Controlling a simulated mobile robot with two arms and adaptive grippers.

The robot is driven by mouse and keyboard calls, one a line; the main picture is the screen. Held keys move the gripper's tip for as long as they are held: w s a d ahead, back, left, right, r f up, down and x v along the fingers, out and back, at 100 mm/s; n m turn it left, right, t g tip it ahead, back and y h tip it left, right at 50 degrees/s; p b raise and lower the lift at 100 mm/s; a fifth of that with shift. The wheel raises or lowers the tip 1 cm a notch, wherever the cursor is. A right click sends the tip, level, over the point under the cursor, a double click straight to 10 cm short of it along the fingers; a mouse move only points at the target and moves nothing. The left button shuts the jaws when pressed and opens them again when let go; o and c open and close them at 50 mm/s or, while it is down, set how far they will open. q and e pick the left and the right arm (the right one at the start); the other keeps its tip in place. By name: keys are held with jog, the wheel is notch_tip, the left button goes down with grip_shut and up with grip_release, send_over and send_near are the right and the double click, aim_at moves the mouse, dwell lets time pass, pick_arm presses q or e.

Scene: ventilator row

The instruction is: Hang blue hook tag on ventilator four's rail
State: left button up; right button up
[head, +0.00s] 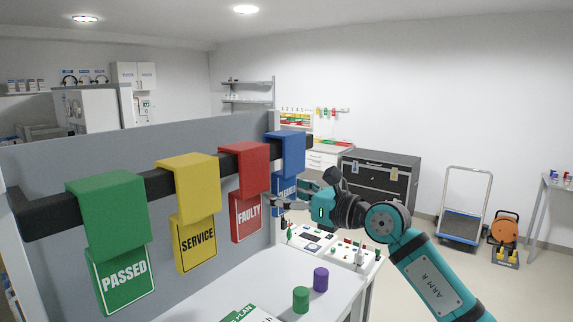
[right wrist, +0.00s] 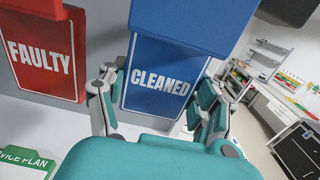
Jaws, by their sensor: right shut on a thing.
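The blue hook tag (head: 286,145), marked CLEANED in the right wrist view (right wrist: 165,72), is hooked over the far end of a black rail (head: 160,184) on a grey partition. My right gripper (head: 284,197) is at the tag's lower plate, one finger on each side, and is shut on it. In the right wrist view the fingers (right wrist: 157,88) flank the plate's edges. My left gripper is not in view. I cannot make out ventilator four or its rail.
Red FAULTY (head: 247,215), yellow SERVICE (head: 196,242) and green PASSED (head: 124,279) tags hang along the same rail, the red one closest. Green (head: 301,299) and purple (head: 320,279) cylinders stand on the white table below.

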aim_at(288, 187)
jog(key=shift+r+p, duration=0.4)
jog(key=shift+r, duration=0.35)
jog(key=shift+b+v, duration=0.55)
jog(key=shift+v, duration=1.6)
jog(key=shift+b+v, duration=0.75)
jog(key=shift+v, duration=1.65)
